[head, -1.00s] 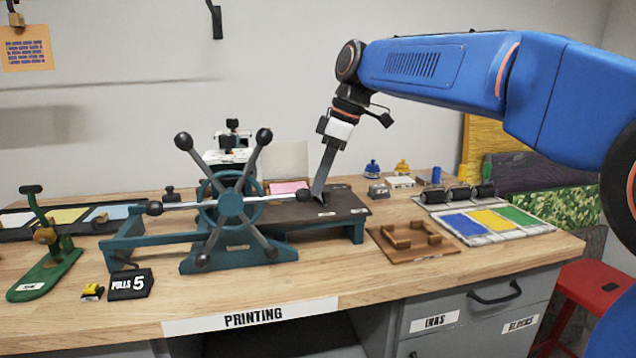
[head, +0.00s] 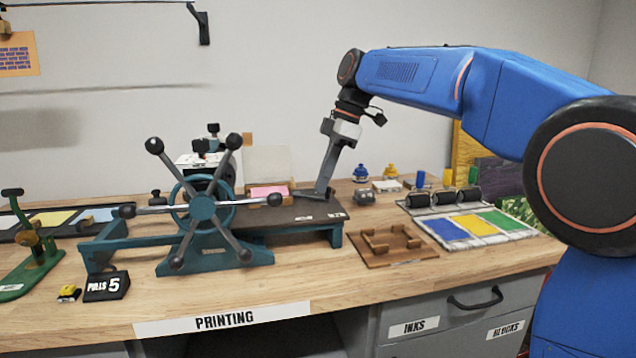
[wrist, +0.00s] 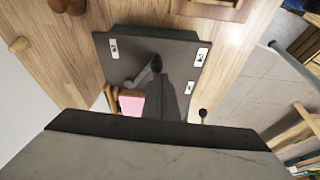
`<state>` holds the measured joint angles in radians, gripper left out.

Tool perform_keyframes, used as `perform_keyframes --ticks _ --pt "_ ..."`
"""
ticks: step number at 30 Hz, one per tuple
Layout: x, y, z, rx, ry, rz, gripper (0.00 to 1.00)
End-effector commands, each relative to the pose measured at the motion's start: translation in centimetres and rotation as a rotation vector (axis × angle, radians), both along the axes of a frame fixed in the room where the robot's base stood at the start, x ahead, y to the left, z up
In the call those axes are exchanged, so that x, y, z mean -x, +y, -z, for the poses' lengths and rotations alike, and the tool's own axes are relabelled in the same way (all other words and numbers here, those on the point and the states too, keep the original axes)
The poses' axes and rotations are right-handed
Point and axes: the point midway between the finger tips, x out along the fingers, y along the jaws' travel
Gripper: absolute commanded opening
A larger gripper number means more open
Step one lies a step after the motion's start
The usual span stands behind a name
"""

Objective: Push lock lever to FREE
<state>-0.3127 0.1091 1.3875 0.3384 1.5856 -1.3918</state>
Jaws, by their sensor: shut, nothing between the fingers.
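The press (head: 203,207) with its teal spoked wheel stands on the wooden bench. Its dark flat bed (head: 285,222) reaches out to the right of the wheel. A small dark lever (wrist: 144,74) with a black knob shows on the bed in the wrist view, partly hidden by my fingers. White labels lie on the bed, one at the upper left (wrist: 114,48) and two at the right; their text is too small to read. My gripper (head: 322,190) is shut and empty, pointing down at the bed beside the lever. I cannot tell whether it touches the lever.
A wooden frame (head: 391,242), ink rollers (head: 444,200) and a colour tray (head: 480,227) stand to the right of the press. A PULLS 5 counter (head: 106,286) is at the front left. The front middle of the bench is clear.

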Motion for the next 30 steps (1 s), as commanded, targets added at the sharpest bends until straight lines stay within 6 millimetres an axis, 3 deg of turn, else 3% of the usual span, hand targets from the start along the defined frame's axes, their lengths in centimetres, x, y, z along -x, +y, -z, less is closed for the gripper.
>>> perform_keyframes --ticks 15,30 --pt "-3.4 -1.2 0.1 0.003 0.001 0.002 0.00" --pt "-4.9 -1.4 0.1 0.006 0.000 0.006 0.00"
